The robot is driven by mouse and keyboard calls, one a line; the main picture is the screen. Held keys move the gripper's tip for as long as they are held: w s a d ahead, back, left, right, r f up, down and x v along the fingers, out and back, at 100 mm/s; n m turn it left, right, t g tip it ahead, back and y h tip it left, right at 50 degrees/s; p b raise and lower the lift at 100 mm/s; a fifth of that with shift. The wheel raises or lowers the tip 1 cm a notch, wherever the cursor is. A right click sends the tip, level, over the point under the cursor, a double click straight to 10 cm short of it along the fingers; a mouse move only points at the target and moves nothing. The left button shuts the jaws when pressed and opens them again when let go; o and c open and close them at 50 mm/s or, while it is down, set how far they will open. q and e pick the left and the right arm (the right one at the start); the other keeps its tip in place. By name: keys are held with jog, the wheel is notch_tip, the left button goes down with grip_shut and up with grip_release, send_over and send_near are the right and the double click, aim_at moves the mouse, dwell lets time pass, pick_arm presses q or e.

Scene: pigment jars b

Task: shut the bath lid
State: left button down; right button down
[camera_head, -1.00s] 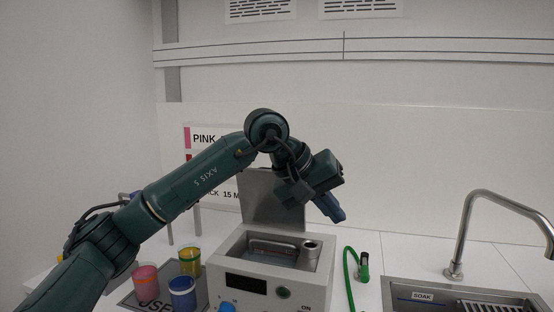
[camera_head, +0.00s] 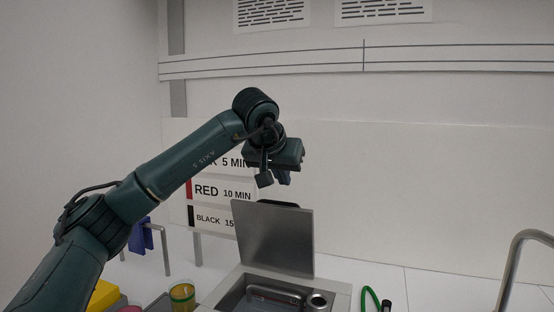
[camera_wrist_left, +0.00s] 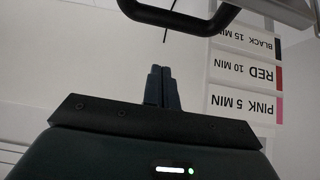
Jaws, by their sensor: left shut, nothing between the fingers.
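The bath lid (camera_head: 275,243) is a grey metal plate standing open and nearly upright at the back of the bath (camera_head: 228,291). Its dark handle (camera_head: 280,204) shows at the top edge; in the left wrist view a black handle (camera_wrist_left: 172,22) crosses the top of the picture. My left gripper (camera_head: 278,180) is above the lid's top edge, apart from it. Its fingers (camera_wrist_left: 160,86) are shut and empty in the left wrist view, with the handle ahead of them. My right gripper is not in view.
A jar with yellow and green (camera_head: 182,294) stands left of the bath. A yellow object (camera_head: 103,295) and a blue item on a stand (camera_head: 141,237) are further left. A green hose (camera_head: 369,300) and a tap (camera_head: 513,265) are to the right. A time sign (camera_head: 211,191) hangs behind.

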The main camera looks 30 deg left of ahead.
pick_arm(q)
jog(key=s+f, duration=0.2)
jog(key=shift+s+d+f, duration=0.25)
jog(key=shift+d+f, duration=0.05)
jog(key=shift+f, duration=0.1)
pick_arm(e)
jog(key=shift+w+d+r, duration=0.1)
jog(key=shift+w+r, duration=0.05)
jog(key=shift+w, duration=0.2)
